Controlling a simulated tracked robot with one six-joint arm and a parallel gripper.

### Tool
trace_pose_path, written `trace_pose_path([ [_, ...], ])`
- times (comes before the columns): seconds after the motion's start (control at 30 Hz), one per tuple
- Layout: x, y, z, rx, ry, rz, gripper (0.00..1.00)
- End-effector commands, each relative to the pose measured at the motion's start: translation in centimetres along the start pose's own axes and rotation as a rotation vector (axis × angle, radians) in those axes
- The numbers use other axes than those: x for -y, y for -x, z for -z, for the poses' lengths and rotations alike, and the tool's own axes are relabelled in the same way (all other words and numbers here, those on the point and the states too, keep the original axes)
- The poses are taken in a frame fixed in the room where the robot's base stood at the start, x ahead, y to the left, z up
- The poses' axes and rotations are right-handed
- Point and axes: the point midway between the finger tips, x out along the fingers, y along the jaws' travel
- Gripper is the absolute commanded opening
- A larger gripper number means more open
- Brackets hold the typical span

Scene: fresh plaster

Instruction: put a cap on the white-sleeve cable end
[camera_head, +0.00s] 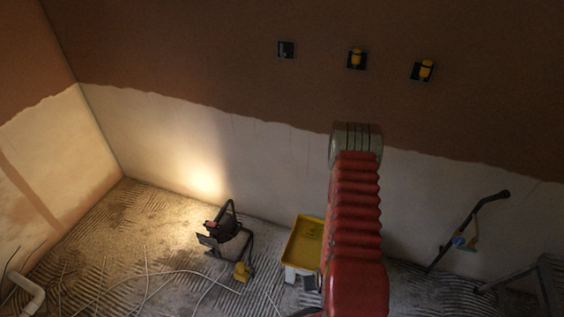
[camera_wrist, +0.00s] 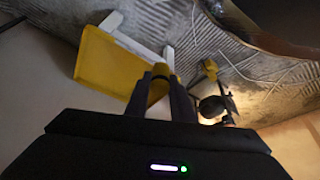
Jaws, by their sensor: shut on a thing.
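My gripper (camera_wrist: 162,82) shows in the wrist view with its dark fingers shut on a small yellow cap (camera_wrist: 158,92). The fingers hide part of it. In the head view my red arm stands in front and the gripper is hidden. Three dark wall boxes sit in a row on the brown upper wall. The left box (camera_head: 286,49) shows no yellow cap; its cable end is too small to make out a sleeve colour. The middle box has a yellow cap (camera_head: 357,58) and the right box has another yellow cap (camera_head: 425,69).
A yellow tray (camera_head: 304,240) stands on the floor by the wall; it also shows in the wrist view (camera_wrist: 103,72). A lit work lamp (camera_head: 222,226) stands left of it. Loose pale cables (camera_head: 150,273) cross the floor. A dark-handled tool (camera_head: 468,226) leans at right.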

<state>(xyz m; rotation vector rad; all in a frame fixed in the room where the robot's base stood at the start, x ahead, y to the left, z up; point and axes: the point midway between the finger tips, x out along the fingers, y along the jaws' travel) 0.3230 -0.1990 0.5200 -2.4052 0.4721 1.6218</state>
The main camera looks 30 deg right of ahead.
Motion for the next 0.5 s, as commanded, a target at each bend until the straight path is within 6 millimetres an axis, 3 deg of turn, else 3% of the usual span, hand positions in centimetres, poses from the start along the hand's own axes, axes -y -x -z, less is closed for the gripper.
trace_pose_path([
  [0.5, 7.1, 7.4, 8.3, -0.011, 0.096, 0.036, 0.01],
])
